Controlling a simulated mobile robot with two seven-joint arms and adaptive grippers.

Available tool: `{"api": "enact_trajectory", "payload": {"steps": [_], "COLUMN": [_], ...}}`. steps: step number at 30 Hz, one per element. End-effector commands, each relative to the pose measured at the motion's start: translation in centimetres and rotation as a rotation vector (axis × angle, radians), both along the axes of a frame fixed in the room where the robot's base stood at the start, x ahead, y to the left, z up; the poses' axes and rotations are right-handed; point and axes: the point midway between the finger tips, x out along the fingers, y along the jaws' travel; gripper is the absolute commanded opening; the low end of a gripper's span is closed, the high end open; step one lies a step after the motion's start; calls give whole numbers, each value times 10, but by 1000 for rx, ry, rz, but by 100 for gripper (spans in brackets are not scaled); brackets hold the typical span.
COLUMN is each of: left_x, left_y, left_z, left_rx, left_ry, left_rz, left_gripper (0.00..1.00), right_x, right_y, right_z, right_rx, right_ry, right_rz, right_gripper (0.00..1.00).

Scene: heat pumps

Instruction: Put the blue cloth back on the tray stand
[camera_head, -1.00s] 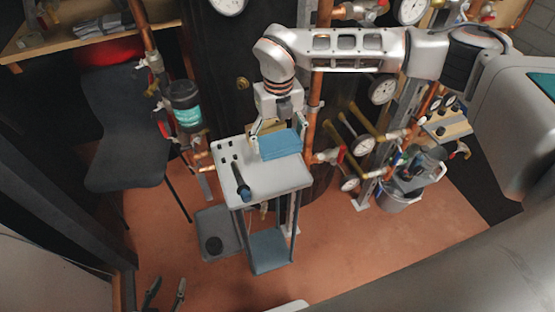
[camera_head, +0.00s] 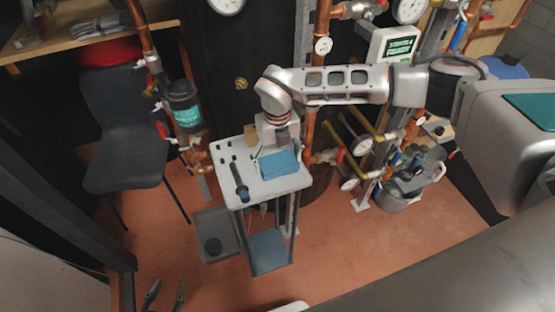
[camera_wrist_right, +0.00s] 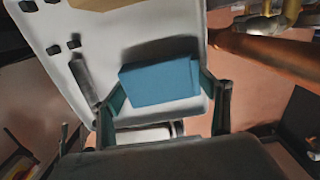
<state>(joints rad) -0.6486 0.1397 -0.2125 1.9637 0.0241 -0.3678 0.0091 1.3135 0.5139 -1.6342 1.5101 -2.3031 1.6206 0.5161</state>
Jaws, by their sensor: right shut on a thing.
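The blue cloth (camera_head: 280,165) is a folded block over the right part of the white top of the tray stand (camera_head: 262,190). My right gripper (camera_head: 278,155) is shut on the cloth. In the right wrist view the cloth (camera_wrist_right: 160,82) sits between the two fingers, with a shadow on the white top beside it. I cannot tell whether the cloth touches the top. My left gripper (camera_head: 165,292) shows only its two dark fingers at the bottom left, apart and empty.
A dark-handled tool (camera_head: 240,183) lies on the stand's top, left of the cloth. Copper pipes with gauges and valves (camera_head: 350,150) stand close at the right. A dark chair (camera_head: 122,150) is at the left, and a grey floor tray (camera_head: 215,232) lies beside the stand.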

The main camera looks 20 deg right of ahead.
Motion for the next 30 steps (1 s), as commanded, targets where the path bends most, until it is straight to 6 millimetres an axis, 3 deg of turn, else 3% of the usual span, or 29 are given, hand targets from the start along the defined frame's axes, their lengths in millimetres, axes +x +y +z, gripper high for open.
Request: {"api": "enact_trajectory", "payload": {"steps": [3, 4, 5, 19, 30], "left_x": [0, 0, 0, 0, 0], "left_y": [0, 0, 0, 0, 0], "left_z": [-1, -1, -1, 0, 2], "left_rx": [0, 0, 0, 0, 1], "left_ry": [1, 0, 0, 1, 2], "left_rz": [0, 0, 0, 0, 0], "left_gripper": [37, 37, 37, 37, 37], "right_x": [0, 0, 0, 1, 0], "right_y": [0, 0, 0, 0, 0], "right_z": [-4, -3, -3, 5, 74], "right_rx": [0, 0, 0, 0, 0], "right_ry": [1, 1, 1, -2, -4], "right_rz": [0, 0, 0, 0, 0], "right_gripper": [56, 83, 91, 92, 92]}}
